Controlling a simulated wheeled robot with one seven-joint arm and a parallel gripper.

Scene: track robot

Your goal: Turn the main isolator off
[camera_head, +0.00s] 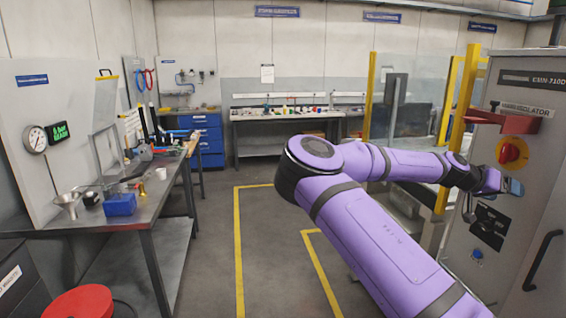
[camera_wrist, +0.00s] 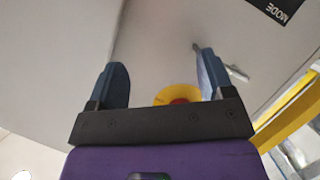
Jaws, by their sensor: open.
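The main isolator (camera_head: 513,153) is a red rotary handle on a round yellow plate, on the front of the grey cabinet (camera_head: 540,200) at the right, under an ISOLATOR label. My gripper (camera_head: 514,187) is just below the isolator in the head view, close to the cabinet face. In the wrist view my gripper (camera_wrist: 163,78) is open, with nothing between its two blue fingers. A yellow disc with a red centre, which looks like the isolator (camera_wrist: 178,94), shows low between the fingers, partly hidden by the gripper's palm. The handle's exact angle is unclear.
A red bracket (camera_head: 500,121) juts out above the isolator. A black panel (camera_head: 488,226), a blue button (camera_head: 477,254) and a black door handle (camera_head: 543,260) are lower on the cabinet. Yellow posts (camera_head: 456,125) stand to its left. A cluttered bench (camera_head: 100,215) is far left.

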